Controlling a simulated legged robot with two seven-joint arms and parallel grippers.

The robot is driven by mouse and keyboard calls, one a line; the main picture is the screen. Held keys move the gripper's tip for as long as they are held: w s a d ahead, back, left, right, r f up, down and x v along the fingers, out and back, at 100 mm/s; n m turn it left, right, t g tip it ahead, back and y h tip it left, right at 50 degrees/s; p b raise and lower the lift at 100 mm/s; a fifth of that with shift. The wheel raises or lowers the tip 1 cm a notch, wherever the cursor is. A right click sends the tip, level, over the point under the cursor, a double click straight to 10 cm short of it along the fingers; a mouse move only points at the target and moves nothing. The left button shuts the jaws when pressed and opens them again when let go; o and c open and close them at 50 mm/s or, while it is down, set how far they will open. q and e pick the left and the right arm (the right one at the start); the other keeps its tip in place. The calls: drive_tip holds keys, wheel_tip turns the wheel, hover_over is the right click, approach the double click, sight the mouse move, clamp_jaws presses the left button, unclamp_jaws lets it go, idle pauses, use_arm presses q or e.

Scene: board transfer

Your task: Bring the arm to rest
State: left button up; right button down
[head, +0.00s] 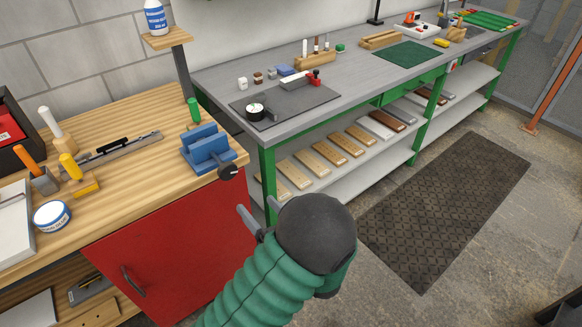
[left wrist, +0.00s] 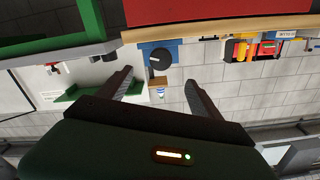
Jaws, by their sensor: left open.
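My left arm (head: 265,285), in a ribbed green sleeve with a dark grey wrist, comes in from the bottom of the head view. My left gripper (head: 255,220) is at its end, in front of the red cabinet and near the corner of the wooden bench. In the left wrist view both fingers of my left gripper (left wrist: 160,88) stand apart with nothing between them; the blue vise and its dark knob show beyond. My right gripper is in neither view.
A wooden bench (head: 130,105) with a blue vise (head: 205,150) and hand tools stands left, above a red cabinet (head: 165,245). A grey bench (head: 215,80) runs behind. Several wooden boards (head: 328,150) lie on its lower shelf. A dark mat (head: 445,205) covers open floor at right.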

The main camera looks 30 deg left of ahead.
use_arm(q)
drive_tip(key=shift+w, duration=0.1)
drive_tip(key=w+d+m+t+h+p, duration=0.4)
drive_tip(key=w+d+h, duration=0.3)
drive_tip(key=d+h, duration=0.4)
drive_tip(key=s+d+r+m+g+h+p, duration=0.1)
drive_tip(key=s+m+g+h+p, duration=0.3)
drive_tip(key=s, duration=1.3)
drive_tip(key=d+m+g+h, duration=0.1)
drive_tip(key=g, duration=0.3)
drive_tip(key=shift+s+d+r+m+h+p, duration=0.15)
drive_tip(key=shift+s+r+m+h+p, duration=0.15)
drive_tip(key=shift+r+p, duration=0.05)
